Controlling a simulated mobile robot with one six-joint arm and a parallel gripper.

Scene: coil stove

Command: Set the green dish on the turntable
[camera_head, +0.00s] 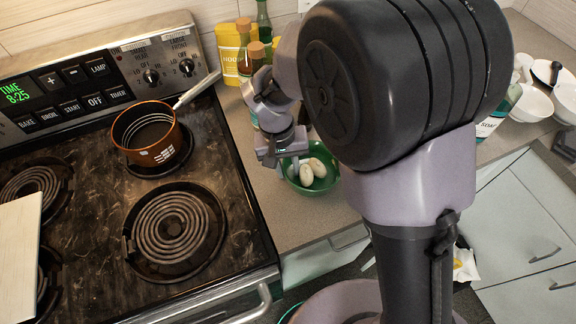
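The green dish (325,184) is a round bowl on the counter just right of the stove. Pale egg-shaped items (306,175) lie in it. My gripper (293,164) is at the dish's left side, pointing down and overlapping its rim in the picture. I cannot tell whether it touches the rim or whether its fingers are open or shut. My arm hides the counter behind and to the right of the dish. I see no turntable in this view.
A copper-coloured pot (149,134) with a handle sits on a rear coil of the stove (102,215). Bottles and a yellow container (231,52) stand behind my gripper. White bowls (531,105) are on the counter at far right. Bare counter (300,222) lies in front of the dish.

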